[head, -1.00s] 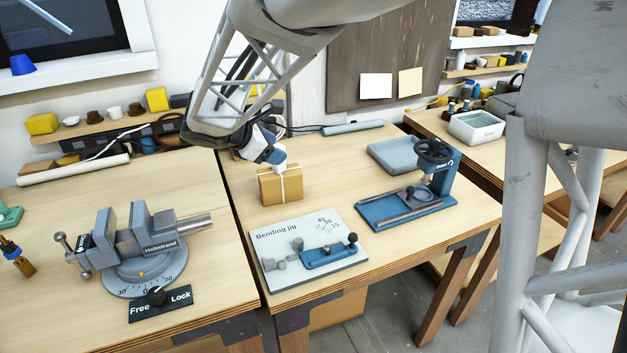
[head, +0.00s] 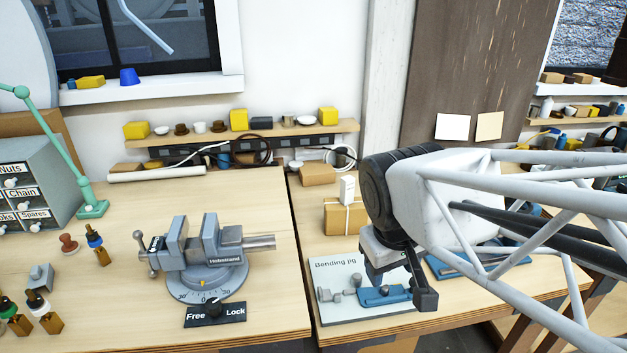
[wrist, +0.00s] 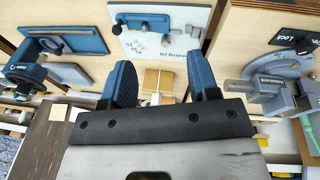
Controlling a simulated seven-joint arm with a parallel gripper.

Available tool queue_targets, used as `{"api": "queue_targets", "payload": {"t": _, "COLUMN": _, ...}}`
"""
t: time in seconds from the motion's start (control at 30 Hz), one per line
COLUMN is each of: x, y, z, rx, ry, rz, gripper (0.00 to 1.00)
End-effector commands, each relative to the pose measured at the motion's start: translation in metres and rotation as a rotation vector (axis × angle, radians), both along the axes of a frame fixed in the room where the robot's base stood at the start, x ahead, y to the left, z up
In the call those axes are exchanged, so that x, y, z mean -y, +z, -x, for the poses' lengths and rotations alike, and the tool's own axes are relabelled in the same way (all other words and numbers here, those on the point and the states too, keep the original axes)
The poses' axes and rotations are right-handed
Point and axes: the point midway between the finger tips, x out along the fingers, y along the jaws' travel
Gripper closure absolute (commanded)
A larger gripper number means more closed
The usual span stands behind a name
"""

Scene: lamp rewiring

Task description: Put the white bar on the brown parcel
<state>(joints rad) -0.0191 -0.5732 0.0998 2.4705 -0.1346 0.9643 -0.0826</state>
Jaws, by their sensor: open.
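The brown parcel (head: 338,218), tied with pale string, lies at the back of the middle bench. The white bar (head: 347,189) stands upright on its top. In the wrist view the parcel (wrist: 153,80) shows between the fingers but farther off, and the bar (wrist: 167,99) seems to show just below it, partly hidden by the gripper body. My gripper (head: 400,290) is open and empty, apart from the bar, in front and to the right of the parcel, above the bending jig. Its two blue fingers are spread in the wrist view (wrist: 161,68).
The bending jig (head: 335,265) lies in front of the parcel. A grey vise (head: 208,250) stands on the left bench. Another brown box (head: 318,174) sits behind the parcel. My arm hides much of the right bench and the blue press.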

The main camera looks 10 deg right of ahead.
Motion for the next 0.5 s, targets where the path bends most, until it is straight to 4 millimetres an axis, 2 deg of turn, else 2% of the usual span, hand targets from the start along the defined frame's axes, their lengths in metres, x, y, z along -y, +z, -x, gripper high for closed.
{"api": "queue_targets", "payload": {"t": 0.1, "x": -0.005, "y": -0.003, "z": 0.019, "rx": 0.032, "ry": -0.095, "rz": -0.073, "gripper": 0.45}}
{"api": "queue_targets", "payload": {"t": 0.2, "x": -0.007, "y": -0.003, "z": 0.027, "rx": 0.049, "ry": -0.145, "rz": -0.113, "gripper": 0.45}}
{"api": "queue_targets", "payload": {"t": 0.5, "x": -0.009, "y": -0.005, "z": 0.032, "rx": 0.058, "ry": -0.175, "rz": -0.137, "gripper": 0.45}}
